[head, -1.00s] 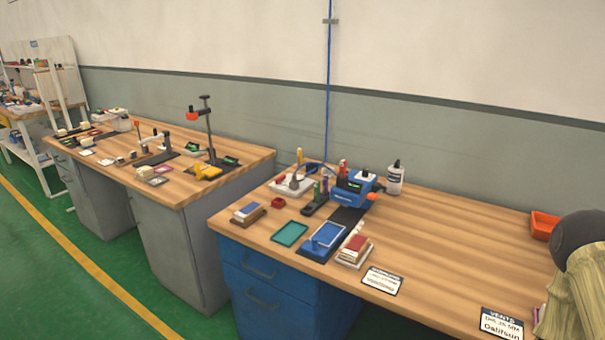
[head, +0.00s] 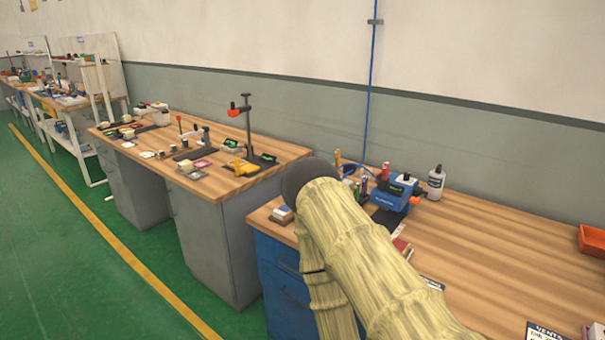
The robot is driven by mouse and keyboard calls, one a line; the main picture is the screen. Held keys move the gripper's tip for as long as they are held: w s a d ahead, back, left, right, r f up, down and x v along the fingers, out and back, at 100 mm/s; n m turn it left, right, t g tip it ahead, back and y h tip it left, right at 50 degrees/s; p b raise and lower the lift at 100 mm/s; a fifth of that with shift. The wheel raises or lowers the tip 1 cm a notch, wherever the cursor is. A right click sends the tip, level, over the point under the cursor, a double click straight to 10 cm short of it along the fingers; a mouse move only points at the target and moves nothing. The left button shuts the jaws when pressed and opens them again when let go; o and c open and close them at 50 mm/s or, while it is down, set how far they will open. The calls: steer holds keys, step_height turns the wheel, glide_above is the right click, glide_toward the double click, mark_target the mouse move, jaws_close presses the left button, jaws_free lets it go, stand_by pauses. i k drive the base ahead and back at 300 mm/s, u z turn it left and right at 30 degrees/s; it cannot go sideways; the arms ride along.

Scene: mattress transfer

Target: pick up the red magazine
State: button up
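I cannot clearly make out a red magazine. A small red-topped block (head: 401,246) on the nearer workbench (head: 480,235) shows only in part, behind my arm. A flat dark red piece (head: 202,164) lies on the grey-cabinet workbench (head: 225,182) to the left. Both are too small to tell whether either is a magazine. My arm, in a pale ribbed sleeve with a dark rounded joint, crosses the front of the nearer bench and hides part of its top. My gripper does not show.
A blue device (head: 393,197), a white bottle (head: 436,183) and an orange bin (head: 592,240) stand on the nearer bench. A stand with a red clamp (head: 241,110) rises from the left bench. Green floor (head: 110,270) is open at the lower left.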

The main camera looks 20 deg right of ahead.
mark_target(384, 169)
steer(key=u, duration=1.85)
steer(key=k, duration=1.9)
steer(key=z, duration=1.6)
steer(key=i, duration=0.5)
